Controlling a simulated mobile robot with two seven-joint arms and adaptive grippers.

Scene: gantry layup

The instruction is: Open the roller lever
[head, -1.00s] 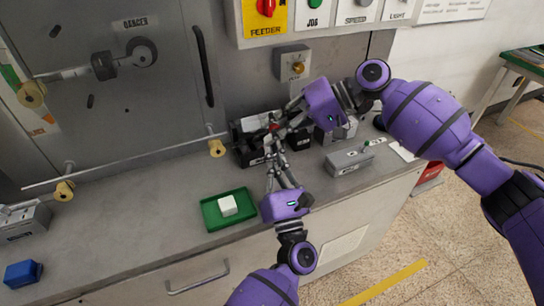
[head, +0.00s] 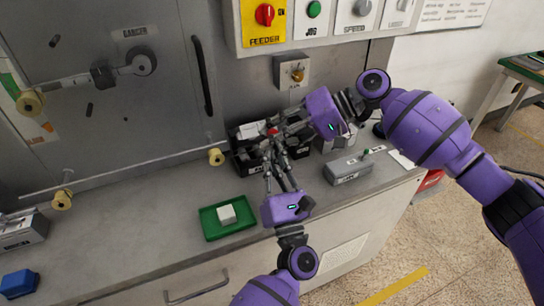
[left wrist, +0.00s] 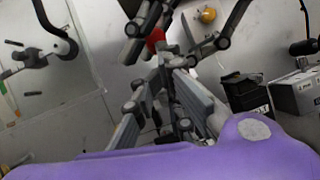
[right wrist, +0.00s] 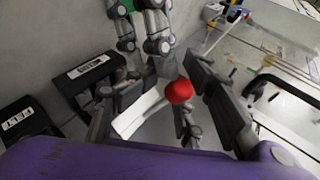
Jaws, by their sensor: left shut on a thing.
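The roller lever shows as a pale bar (right wrist: 141,113) with a red knob (right wrist: 180,91) in the right wrist view. The knob also shows small in the head view (head: 272,131) and in the left wrist view (left wrist: 155,36). My left gripper (head: 270,160) reaches up from below. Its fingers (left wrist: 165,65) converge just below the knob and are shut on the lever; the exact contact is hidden. My right gripper (head: 278,133) comes in from the right. Its fingers (right wrist: 165,90) stand apart on either side of the knob, open, with no clear contact.
A green tray (head: 207,225) with a white block (head: 227,214) lies left of my left gripper. Black bins (head: 243,160) stand close behind the grippers. A grey box (head: 349,168) with a green-topped switch is to the right. The counter's left middle is clear.

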